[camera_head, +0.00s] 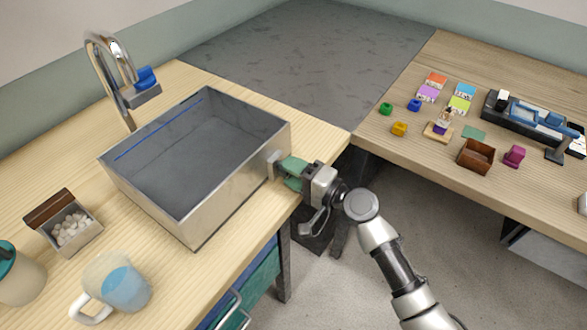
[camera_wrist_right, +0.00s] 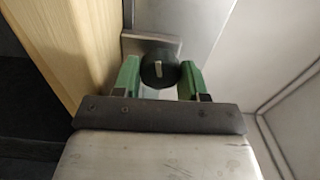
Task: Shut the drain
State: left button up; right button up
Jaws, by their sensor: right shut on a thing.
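The metal sink basin (camera_head: 225,200) stands on the wooden counter, open at the top. On its outer right wall is a square metal plate (camera_head: 272,164). In the right wrist view a round black knob (camera_wrist_right: 158,70) with a pale, nearly upright mark sits in front of this plate. My right gripper (camera_head: 287,170), with green fingers, is shut on the knob, one finger on each side of it; the fingers also show in the wrist view (camera_wrist_right: 160,80). The knob is hidden in the head view. No drain opening can be made out inside the basin. My left gripper is not in view.
A curved faucet (camera_head: 110,70) with a blue handle (camera_head: 146,77) rises behind the basin. A mug (camera_head: 118,282) and a box of white pieces (camera_head: 72,230) stand at the near left. Small coloured blocks (camera_head: 428,93) and a brown box (camera_head: 476,155) lie on the right table.

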jog(key=shift+m+p, duration=0.35)
jog(key=shift+m, duration=0.95)
jog(key=o, duration=0.9)
jog(key=shift+f, duration=0.1)
